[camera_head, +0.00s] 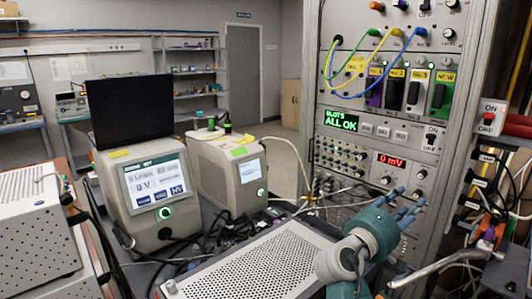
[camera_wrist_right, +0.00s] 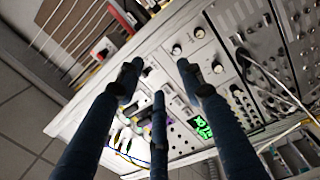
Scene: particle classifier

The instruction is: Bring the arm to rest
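My right gripper (camera_head: 408,203) has a teal body and dark blue fingers. It stands in front of the lower part of the instrument rack (camera_head: 345,60), low and right of the middle in the head view. In the right wrist view, the gripper (camera_wrist_right: 157,80) has its fingers spread apart with nothing between them. The rack front lies beyond the fingertips, and I see no contact with it. My left gripper is not in view.
A perforated metal case (camera_head: 250,265) lies below and left of the right gripper. Two screen instruments (camera_head: 150,195) (camera_head: 228,165) stand at the left. Loose cables (camera_head: 325,200) hang near the rack. A switch box (camera_head: 489,118) and more cables are at the right.

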